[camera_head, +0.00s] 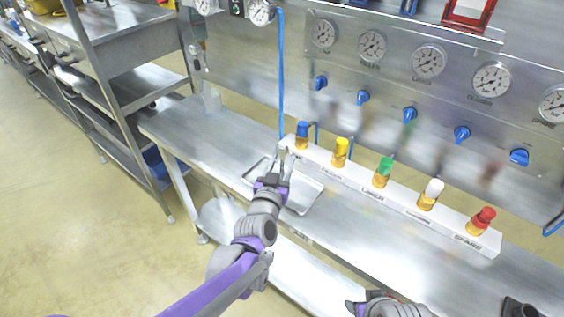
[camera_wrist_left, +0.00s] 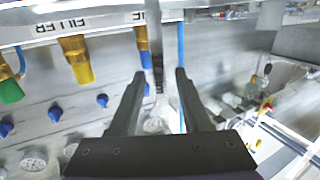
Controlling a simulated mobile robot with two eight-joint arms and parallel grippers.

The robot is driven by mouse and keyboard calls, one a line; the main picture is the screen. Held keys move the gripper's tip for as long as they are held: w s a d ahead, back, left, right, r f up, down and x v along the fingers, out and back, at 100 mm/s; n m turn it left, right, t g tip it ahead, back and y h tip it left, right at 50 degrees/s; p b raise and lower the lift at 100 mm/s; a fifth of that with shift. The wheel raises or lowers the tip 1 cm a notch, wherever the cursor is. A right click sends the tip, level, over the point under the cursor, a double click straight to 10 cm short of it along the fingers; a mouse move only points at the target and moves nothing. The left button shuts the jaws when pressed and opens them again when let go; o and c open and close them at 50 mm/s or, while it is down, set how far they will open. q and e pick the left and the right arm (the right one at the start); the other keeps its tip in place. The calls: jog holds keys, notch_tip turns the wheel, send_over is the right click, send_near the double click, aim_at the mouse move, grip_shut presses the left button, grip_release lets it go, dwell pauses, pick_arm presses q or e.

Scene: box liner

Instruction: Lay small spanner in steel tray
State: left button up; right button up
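The steel tray (camera_head: 311,202) lies on the metal bench, below the white valve rail. My left gripper (camera_head: 276,166) is above the tray's far left part and hides some of it. In the left wrist view, my left gripper's two dark fingers (camera_wrist_left: 161,72) stand apart with a clear gap.
A white rail (camera_head: 400,202) with several coloured valves runs along the back of the bench (camera_head: 215,135). Gauges and blue knobs cover the panel behind. A blue hose (camera_head: 281,80) hangs behind the tray. A shelf rack (camera_head: 120,85) stands at left. The bench left of the tray is clear.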

pick_arm(q)
jog(key=shift+r, duration=0.2)
jog(key=shift+s, duration=0.3)
jog(key=f+v, duration=0.1)
jog(key=v, duration=1.1)
jog(key=s+a+f+n+g+y, duration=0.1)
jog(key=s+a+f+g+y, duration=0.1)
jog(key=s+a+f+g, duration=0.4)
jog(key=s+a+f+n+g+y, duration=0.1)
jog(key=s+a+f+g, duration=0.4)
jog(key=s, duration=0.8)
jog(key=a+f+y, duration=0.1)
jog(key=a, duration=0.2)
jog(key=shift+s+f+n+g, duration=0.25)
jog(key=shift+s+n+g, duration=0.1)
jog(key=shift+n+g, duration=0.05)
